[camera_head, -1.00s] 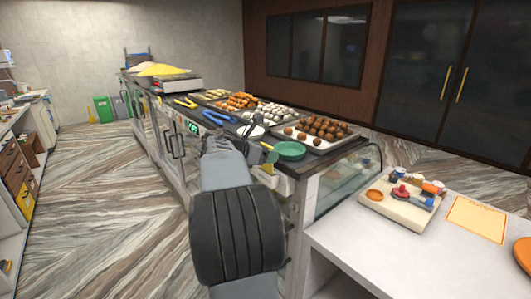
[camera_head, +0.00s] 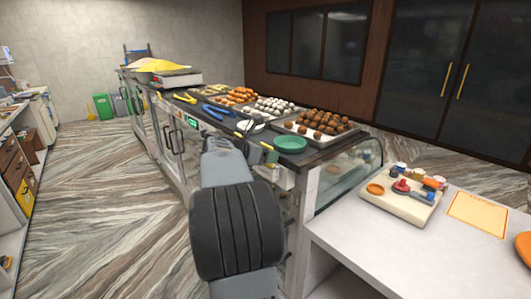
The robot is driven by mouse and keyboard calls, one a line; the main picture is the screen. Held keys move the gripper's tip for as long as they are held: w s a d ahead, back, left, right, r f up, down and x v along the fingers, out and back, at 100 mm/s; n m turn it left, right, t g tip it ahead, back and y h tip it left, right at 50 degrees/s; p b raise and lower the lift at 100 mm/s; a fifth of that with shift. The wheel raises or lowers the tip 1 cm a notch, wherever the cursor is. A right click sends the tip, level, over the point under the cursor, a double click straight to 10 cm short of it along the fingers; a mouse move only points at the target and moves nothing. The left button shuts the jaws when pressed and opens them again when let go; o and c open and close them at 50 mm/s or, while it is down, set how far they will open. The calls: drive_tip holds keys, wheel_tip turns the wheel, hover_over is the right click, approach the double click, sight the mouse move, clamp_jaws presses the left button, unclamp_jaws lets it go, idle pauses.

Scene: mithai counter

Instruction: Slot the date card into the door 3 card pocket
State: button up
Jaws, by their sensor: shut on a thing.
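My arm reaches forward to the front of the glass display counter (camera_head: 312,195). My gripper (camera_head: 266,158) is small in the head view, partly behind my arm, at the counter's front near its right end. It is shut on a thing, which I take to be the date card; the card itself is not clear. A small pale shape (camera_head: 268,173) shows just below the gripper; I cannot tell whether it is the card or part of the counter front. The door 3 card pocket cannot be made out.
Trays of sweets (camera_head: 318,125), a green plate (camera_head: 290,144), blue tongs (camera_head: 218,113) and a scale (camera_head: 177,78) stand on the counter top. A white table (camera_head: 365,240) at right holds a cream board (camera_head: 412,205) and an orange-bordered sheet (camera_head: 478,217). The floor at left is clear.

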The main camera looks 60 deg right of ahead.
drive_tip(key=shift+f, duration=0.45)
drive_tip(key=o, duration=1.1)
drive_tip(key=shift+r, duration=0.1)
wheel_tip(320, 180, up, 7)
drive_tip(key=p, duration=0.6)
drive_tip(key=shift+p, duration=0.3)
drive_tip(key=shift+w, duration=0.1)
idle(0.4)
